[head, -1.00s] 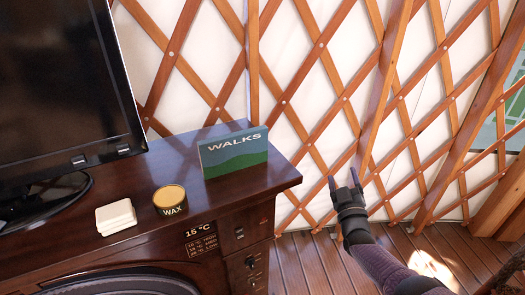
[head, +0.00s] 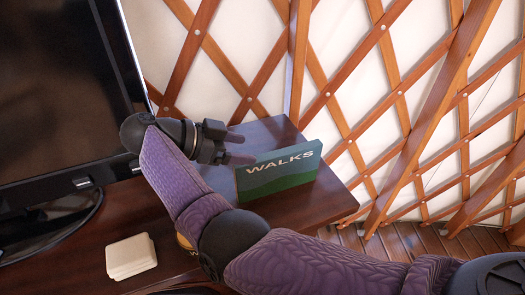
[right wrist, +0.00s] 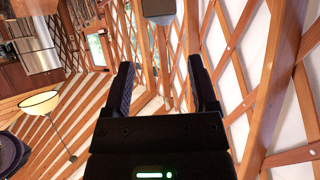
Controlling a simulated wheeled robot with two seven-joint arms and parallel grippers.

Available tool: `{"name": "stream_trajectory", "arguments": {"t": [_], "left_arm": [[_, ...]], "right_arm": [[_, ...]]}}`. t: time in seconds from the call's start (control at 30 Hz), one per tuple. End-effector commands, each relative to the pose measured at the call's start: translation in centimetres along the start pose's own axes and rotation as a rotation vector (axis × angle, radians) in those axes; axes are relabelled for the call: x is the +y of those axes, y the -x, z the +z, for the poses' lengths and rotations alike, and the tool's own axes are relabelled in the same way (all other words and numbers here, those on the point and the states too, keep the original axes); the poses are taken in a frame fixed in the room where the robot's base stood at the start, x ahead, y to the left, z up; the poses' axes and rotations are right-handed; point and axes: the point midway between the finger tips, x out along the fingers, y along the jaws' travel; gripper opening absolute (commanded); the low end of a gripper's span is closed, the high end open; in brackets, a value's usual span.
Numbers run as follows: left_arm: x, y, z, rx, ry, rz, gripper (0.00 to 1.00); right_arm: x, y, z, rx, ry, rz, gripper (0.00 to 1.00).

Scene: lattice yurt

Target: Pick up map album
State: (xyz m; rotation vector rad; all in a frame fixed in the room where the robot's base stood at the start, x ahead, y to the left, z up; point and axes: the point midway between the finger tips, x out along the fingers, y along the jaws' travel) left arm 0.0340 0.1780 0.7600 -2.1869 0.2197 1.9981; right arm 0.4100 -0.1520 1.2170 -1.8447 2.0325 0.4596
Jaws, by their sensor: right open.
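The map album (head: 278,172), a green and teal box-like volume lettered WALKS, stands upright on the dark wooden cabinet top (head: 325,208), near its right end. My right gripper (head: 243,148) is open and empty, just left of the album's upper left edge, with its fingers pointing right towards it. A small gap seems to remain between fingertips and album. In the right wrist view the two fingers (right wrist: 162,88) are apart with nothing between them; a grey shape at the top edge is too cropped to name. My left gripper is out of view.
A black screen (head: 55,90) stands at the left of the cabinet. A stack of white coasters (head: 131,255) lies in front of it. The wax tin (head: 183,242) is mostly hidden by my right arm. The lattice wall (head: 345,95) rises close behind the album.

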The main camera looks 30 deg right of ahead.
Motion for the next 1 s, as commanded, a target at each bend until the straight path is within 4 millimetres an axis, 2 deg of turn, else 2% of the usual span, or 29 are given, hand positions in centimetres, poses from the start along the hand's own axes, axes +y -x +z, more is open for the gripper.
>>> {"name": "stream_trajectory", "arguments": {"t": [0.07, 0.23, 0.3, 0.43, 0.63, 0.9, 1.0], "left_arm": [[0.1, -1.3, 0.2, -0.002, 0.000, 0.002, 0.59], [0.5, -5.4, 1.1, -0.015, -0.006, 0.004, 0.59], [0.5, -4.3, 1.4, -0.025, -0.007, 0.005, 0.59], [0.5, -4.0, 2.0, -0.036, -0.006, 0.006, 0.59], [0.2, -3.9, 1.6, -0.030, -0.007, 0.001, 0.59], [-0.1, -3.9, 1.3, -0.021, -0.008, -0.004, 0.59], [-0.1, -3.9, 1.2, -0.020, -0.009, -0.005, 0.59]], "right_arm": [[0.0, 0.2, 1.0, -0.015, 0.007, -0.017, 0.75], [0.1, -2.2, 1.6, -0.016, 0.006, -0.014, 0.75], [0.1, -3.0, 0.7, -0.016, 0.010, -0.014, 0.75], [0.1, -4.7, 0.5, -0.014, 0.009, -0.014, 0.75], [0.1, -8.6, 0.5, -0.009, 0.008, -0.014, 0.75], [0.0, -9.2, 0.5, -0.012, 0.008, -0.016, 0.75], [0.0, -9.2, 0.5, -0.012, 0.008, -0.016, 0.53]]}}
